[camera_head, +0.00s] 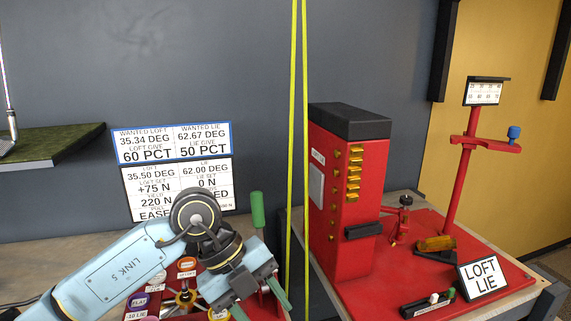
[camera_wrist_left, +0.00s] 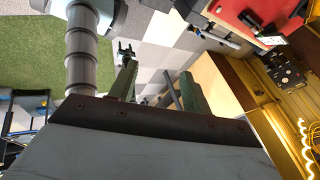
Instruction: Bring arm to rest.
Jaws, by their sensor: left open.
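My left arm (camera_head: 115,272) comes in from the lower left in the head view. Its gripper (camera_head: 262,302) points down and to the right over a red panel with round labelled knobs (camera_head: 187,264). The gripper is open. In the left wrist view, its two green fingers (camera_wrist_left: 160,88) stand apart with nothing held between them. My arm hides part of the panel and the lower sign. My right gripper is in neither view.
A green upright handle (camera_head: 257,210) stands close behind the gripper. Two yellow lines (camera_head: 297,130) run vertically just right of it. A red machine (camera_head: 345,200) stands on the right, with a LOFT LIE sign (camera_head: 482,277). A readout board (camera_head: 172,145) is behind the arm.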

